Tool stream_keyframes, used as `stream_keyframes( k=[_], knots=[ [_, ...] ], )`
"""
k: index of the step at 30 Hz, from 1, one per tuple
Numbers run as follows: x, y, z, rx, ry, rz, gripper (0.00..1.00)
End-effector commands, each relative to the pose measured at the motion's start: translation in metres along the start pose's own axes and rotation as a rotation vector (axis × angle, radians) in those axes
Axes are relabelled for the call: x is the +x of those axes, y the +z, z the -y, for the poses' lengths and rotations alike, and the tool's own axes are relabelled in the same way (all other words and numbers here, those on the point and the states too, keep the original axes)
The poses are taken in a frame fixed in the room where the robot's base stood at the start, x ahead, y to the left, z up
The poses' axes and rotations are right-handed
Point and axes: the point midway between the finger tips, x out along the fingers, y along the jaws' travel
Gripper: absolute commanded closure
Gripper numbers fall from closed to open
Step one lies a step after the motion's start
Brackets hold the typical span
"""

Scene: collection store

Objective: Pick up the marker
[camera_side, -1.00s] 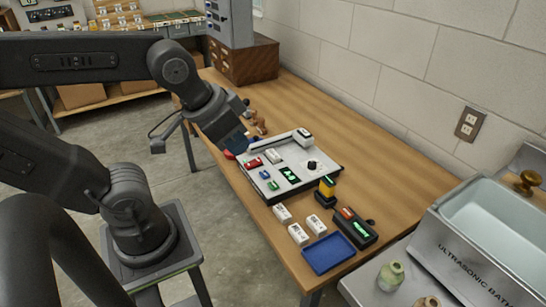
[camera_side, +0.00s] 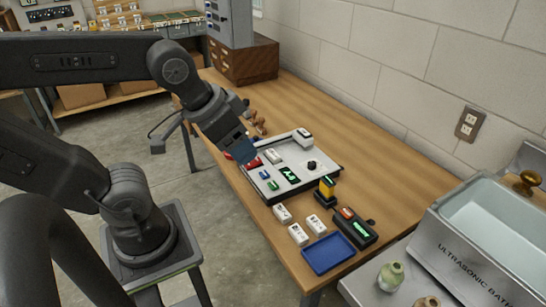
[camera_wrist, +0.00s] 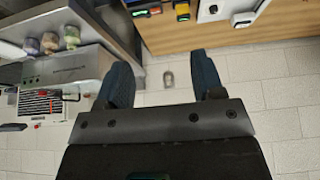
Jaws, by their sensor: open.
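My gripper (camera_side: 241,150) hangs near the left edge of the wooden table, beside the white panel device. In the wrist view its two blue fingers (camera_wrist: 161,72) are apart with nothing between them; the view past them shows pale tiled floor. I cannot pick out a marker for certain in either view. A small red item (camera_side: 228,156) shows just beside the fingers in the side view, mostly hidden by them, and I cannot tell what it is.
The white panel device (camera_side: 318,167) with coloured buttons stands on the table (camera_side: 372,134). White blocks (camera_side: 299,234), a blue tray (camera_side: 328,254), a yellow-black item (camera_side: 326,190) and a dark device (camera_side: 356,229) are nearer the front. An ultrasonic bath (camera_side: 470,248) stands right.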

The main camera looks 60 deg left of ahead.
Motion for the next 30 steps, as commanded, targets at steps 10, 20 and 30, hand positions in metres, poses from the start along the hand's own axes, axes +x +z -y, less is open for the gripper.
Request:
stream_keyframes(
  k=[10, 20, 30],
  knots=[
    [0.022, -0.067, 0.035, -0.316, -0.065, 0.105, 0.38],
    [0.103, -0.147, 0.130, -0.855, -0.191, 0.244, 0.38],
    [0.217, -0.155, 0.250, -1.370, -0.334, 0.355, 0.38]
  ],
)
